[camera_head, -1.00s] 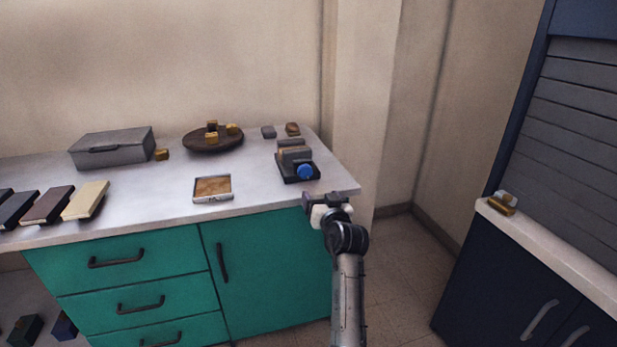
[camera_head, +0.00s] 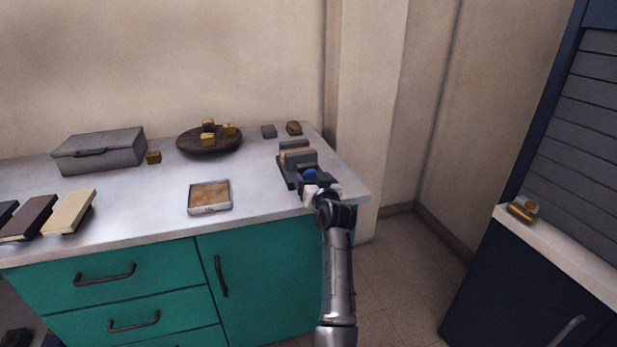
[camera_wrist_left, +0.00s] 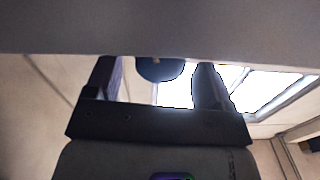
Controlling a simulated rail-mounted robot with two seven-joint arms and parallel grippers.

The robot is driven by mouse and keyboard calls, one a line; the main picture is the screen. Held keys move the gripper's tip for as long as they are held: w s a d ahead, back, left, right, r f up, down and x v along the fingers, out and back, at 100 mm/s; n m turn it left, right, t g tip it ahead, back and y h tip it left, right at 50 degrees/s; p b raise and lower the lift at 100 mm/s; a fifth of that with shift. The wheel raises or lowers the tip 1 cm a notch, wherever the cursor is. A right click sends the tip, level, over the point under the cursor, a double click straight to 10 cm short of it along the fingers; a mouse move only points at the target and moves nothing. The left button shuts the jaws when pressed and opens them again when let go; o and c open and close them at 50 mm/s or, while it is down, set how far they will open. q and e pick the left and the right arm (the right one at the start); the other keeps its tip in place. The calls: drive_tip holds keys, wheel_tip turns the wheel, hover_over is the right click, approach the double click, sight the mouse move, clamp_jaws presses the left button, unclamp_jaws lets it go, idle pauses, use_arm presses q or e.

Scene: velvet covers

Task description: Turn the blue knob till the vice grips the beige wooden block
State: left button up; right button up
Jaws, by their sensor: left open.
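The vice (camera_head: 287,174) stands near the right end of the white counter, its grey jaws upright. The beige wooden block (camera_head: 297,157) shows between the jaws; I cannot tell whether they touch it. The blue knob (camera_head: 310,175) is on the vice's front, partly hidden by my gripper. My left gripper (camera_head: 312,180) is open right at the knob. In the left wrist view the blue knob (camera_wrist_left: 160,68) lies between the two spread fingers (camera_wrist_left: 155,80); whether either touches it is unclear. My right gripper is in no view.
A tray with a brown inside (camera_head: 210,211) lies left of the vice. A round dark stand (camera_head: 185,144) with several yellow blocks, a grey box (camera_head: 98,158) and books (camera_head: 70,212) are farther left.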

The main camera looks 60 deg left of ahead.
use_arm(q)
drive_tip(key=shift+w+a, duration=0.1)
drive_tip(key=shift+a, duration=0.25)
drive_tip(key=shift+d, duration=0.15)
drive_tip(key=shift+c, duration=0.6)
drive_tip(key=c, duration=0.8)
drive_tip(key=m+p, duration=0.1)
drive_tip(key=p, duration=0.2)
drive_tip(key=shift+r+m, duration=0.3)
drive_tip(key=shift+m, duration=0.1)
drive_tip(key=shift+f+m, duration=0.2)
drive_tip(key=shift+m, duration=0.2)
drive_tip(key=shift+f, duration=0.1)
